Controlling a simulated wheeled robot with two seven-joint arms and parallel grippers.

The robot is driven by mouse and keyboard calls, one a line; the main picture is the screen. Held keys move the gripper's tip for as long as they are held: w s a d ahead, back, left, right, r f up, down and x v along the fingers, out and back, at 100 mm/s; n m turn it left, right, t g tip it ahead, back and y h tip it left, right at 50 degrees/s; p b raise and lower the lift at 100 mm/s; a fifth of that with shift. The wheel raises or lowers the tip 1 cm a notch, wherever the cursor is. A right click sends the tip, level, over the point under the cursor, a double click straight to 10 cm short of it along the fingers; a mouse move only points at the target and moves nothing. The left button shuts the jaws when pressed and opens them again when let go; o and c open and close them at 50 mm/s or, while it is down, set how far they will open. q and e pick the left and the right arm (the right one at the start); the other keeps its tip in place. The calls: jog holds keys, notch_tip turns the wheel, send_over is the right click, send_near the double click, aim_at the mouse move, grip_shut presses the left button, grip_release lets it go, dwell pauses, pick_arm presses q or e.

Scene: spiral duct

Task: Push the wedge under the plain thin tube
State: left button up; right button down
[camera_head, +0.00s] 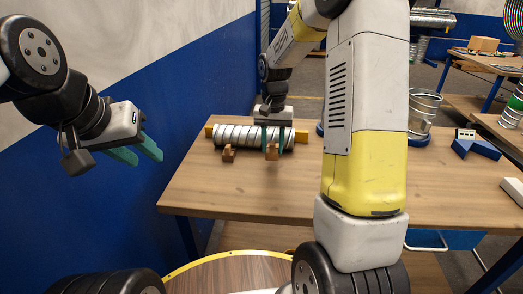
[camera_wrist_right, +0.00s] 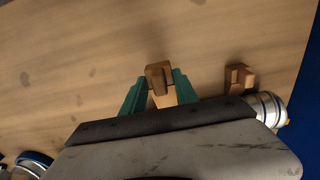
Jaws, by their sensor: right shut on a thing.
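A silvery tube (camera_head: 240,136) with spiral seams lies on the wooden table, and its end shows in the right wrist view (camera_wrist_right: 268,108). A brown wooden wedge (camera_head: 271,153) sits at its near side, toward its right end; it also shows in the right wrist view (camera_wrist_right: 159,78). My right gripper (camera_head: 272,150) points down over the tube and is shut on this wedge, with green fingers on both sides. A second wooden wedge (camera_head: 228,154) stands at the tube's near side further left, also in the right wrist view (camera_wrist_right: 239,77). My left gripper (camera_head: 140,153) is open and empty, left of the table.
Yellow pieces (camera_head: 208,131) show at the tube's ends. A blue-and-white wall (camera_head: 130,60) runs along the left. To the right are a clear cylinder (camera_head: 422,112) and blue blocks (camera_head: 476,148). The table's front (camera_head: 250,188) is clear. My right forearm hides the table's middle.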

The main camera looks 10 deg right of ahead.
aim_at(273, 158)
jog(key=shift+w+d, duration=0.25)
jog(key=shift+w, duration=0.35)
jog(key=shift+f, duration=2.9)
jog(key=shift+w, duration=0.1)
jog(key=shift+w+d, duration=0.3)
jog(key=shift+w, duration=0.6)
jog(key=shift+w+d, duration=0.25)
jog(key=shift+w, duration=0.65)
jog(key=c, duration=0.9)
grip_release()
jog(key=shift+o, duration=0.2)
jog(key=shift+r, duration=0.15)
